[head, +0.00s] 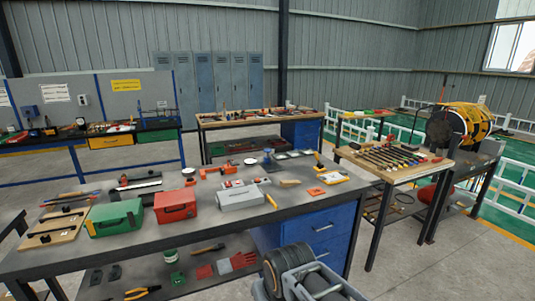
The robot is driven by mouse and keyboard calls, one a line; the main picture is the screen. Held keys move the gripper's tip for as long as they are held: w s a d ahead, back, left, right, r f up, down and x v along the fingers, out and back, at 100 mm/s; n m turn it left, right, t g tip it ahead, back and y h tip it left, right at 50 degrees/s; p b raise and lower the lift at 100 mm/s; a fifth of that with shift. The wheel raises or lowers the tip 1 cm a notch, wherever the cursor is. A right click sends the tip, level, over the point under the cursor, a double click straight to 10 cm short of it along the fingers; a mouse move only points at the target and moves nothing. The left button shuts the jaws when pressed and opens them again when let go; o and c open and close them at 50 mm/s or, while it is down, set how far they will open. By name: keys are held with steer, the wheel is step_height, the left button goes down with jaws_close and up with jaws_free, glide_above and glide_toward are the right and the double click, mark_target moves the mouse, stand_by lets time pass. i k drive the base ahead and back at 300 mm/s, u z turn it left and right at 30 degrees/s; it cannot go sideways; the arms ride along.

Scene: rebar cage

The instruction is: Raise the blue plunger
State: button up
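A small blue item (268,157) stands near the back edge of the grey workbench (215,225), right of the middle. It may be the blue plunger, but it is too small to make out its shape or whether it is up or down. Dark and grey parts of my own arm show at the bottom centre, in front of the bench. My gripper's fingers cannot be seen. Nothing of mine is seen touching the blue item.
On the bench are a green toolbox (116,218), a red toolbox (175,206), a grey box (240,197) and several small tools. A blue drawer cabinet (325,232) is under its right end. A tool table (395,160) stands right. Floor is free between them.

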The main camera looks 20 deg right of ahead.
mark_target(268, 150)
steer(key=z, duration=0.65)
steer(key=i, duration=0.55)
steer(key=z, duration=0.95)
steer(key=i, duration=1.5)
steer(key=u, duration=0.85)
